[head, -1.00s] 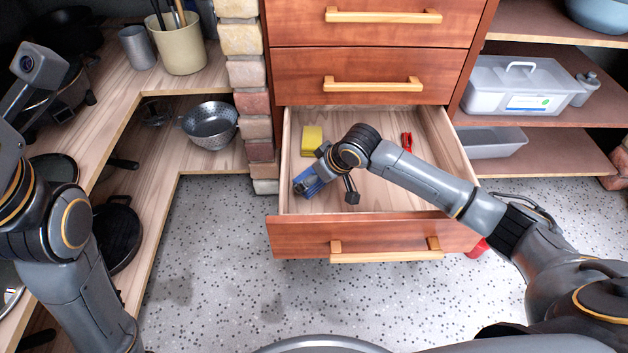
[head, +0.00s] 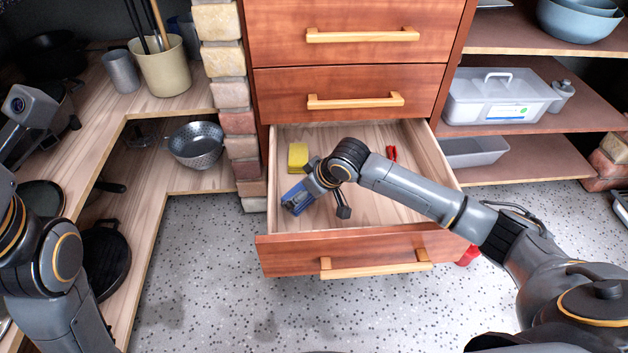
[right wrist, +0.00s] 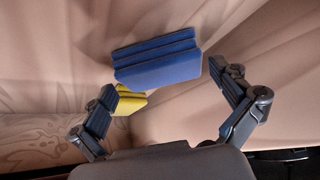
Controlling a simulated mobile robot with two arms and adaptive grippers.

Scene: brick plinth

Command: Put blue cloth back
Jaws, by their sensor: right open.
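The blue cloth (head: 294,202), a folded layered block, lies in the left part of the open bottom drawer (head: 345,251). It also shows in the right wrist view (right wrist: 157,62), just ahead of and between the fingertips. My right gripper (right wrist: 162,82) is open, with a finger to each side and no visible grip on the cloth. In the head view my right gripper (head: 303,194) reaches down into the drawer and partly hides the cloth. My left arm is at the left edge, and its fingers are not seen.
A yellow block (head: 298,157) lies behind the cloth in the drawer, and a red item (head: 391,153) lies at the back right. Two shut drawers are above. A metal colander (head: 196,146) is on the left shelf; a lidded box (head: 497,97) is on the right shelves.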

